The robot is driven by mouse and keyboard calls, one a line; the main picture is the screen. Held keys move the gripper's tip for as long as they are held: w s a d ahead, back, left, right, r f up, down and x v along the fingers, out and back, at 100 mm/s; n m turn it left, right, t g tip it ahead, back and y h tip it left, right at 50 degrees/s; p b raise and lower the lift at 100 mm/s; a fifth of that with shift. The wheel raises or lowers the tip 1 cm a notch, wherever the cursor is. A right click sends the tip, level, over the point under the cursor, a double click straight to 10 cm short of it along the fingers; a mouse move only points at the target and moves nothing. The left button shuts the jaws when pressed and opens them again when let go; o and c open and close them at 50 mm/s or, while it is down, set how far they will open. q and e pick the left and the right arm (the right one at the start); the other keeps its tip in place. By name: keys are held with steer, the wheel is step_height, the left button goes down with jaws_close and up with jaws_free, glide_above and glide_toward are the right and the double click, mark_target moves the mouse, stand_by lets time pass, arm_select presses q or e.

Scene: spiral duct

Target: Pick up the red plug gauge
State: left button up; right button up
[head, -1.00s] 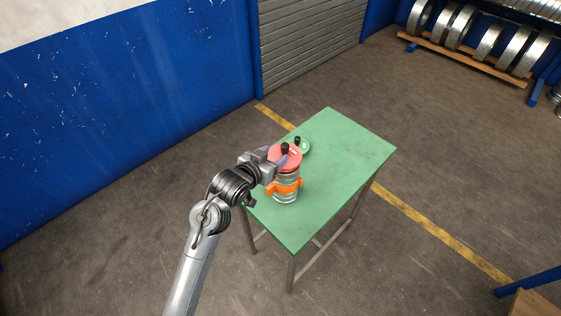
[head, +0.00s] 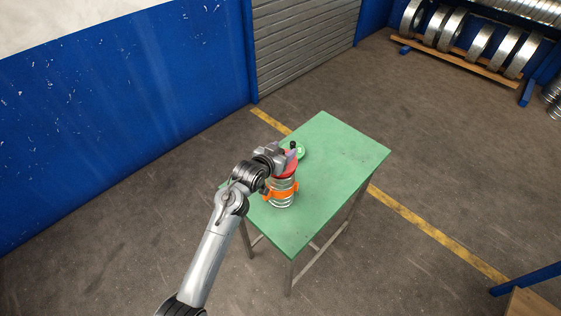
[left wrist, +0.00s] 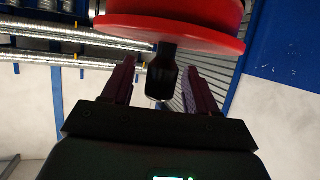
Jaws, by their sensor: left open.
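The red plug gauge (head: 284,172) is a red disc on top of an upright metal duct piece (head: 281,203) near the table's left edge. In the left wrist view its red flange (left wrist: 170,32) fills the top, and its black handle (left wrist: 162,78) points down in that picture. My left gripper (head: 289,158) is over the gauge and hides part of it and its handle in the head view. In the left wrist view its two purple fingers stand open, one either side of the handle, with gaps visible. My right gripper is not in view.
An orange clamp band (head: 270,194) wraps the duct piece. A green gauge (head: 300,151) with a black handle sits close behind on the green table (head: 335,160). The table's right half is clear. A rack of metal rings (head: 480,43) stands far off.

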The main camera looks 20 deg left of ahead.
arm_select(q)
steer(key=shift+w+f, duration=0.15)
steer(key=shift+w, duration=0.1)
jaws_close()
steer(key=shift+r, duration=0.2)
stand_by(0.3)
